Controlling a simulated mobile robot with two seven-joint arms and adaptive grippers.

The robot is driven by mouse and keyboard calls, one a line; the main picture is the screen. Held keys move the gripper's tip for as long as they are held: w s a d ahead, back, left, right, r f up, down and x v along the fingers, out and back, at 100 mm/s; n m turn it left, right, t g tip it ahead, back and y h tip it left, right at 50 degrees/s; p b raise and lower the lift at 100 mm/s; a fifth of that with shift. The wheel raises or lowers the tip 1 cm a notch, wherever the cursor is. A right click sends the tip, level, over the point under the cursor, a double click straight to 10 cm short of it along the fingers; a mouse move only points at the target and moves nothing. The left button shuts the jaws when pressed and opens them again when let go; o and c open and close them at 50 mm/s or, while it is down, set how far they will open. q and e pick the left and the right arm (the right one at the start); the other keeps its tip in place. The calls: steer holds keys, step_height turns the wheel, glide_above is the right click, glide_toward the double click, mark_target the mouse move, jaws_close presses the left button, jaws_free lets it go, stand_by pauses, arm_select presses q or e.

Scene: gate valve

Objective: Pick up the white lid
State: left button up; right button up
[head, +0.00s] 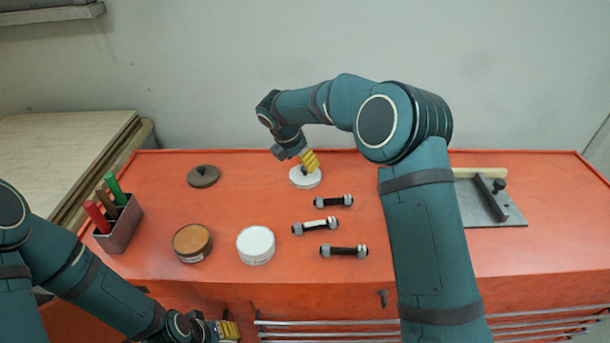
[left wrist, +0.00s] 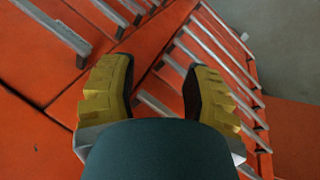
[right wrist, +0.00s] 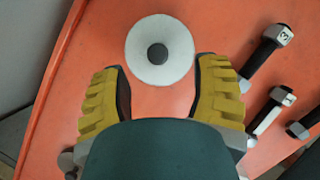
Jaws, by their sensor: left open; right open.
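The white lid (head: 305,179) is a round disc with a dark knob, lying flat on the red bench top near its back edge. In the right wrist view the lid (right wrist: 160,58) lies just beyond the fingertips, centred between them. My right gripper (head: 309,160) is open and close above the lid; its yellow fingers hide part of it in the head view. The right gripper (right wrist: 160,85) holds nothing. My left gripper (left wrist: 157,75) is open and empty, low in front of the bench by the drawer handles; it shows partly in the head view (head: 228,330).
A brown-topped can (head: 192,243) and a white-topped can (head: 255,245) stand nearer the front. Several dark bolts (head: 343,251) lie right of centre. A grey holder (head: 120,225) with coloured handles stands at left, a metal plate (head: 490,205) at right.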

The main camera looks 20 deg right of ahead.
mark_target(305, 173)
steer(key=shift+x, duration=2.6)
steer(key=shift+w+a, duration=0.1)
steer(key=shift+w, duration=0.05)
jaws_close()
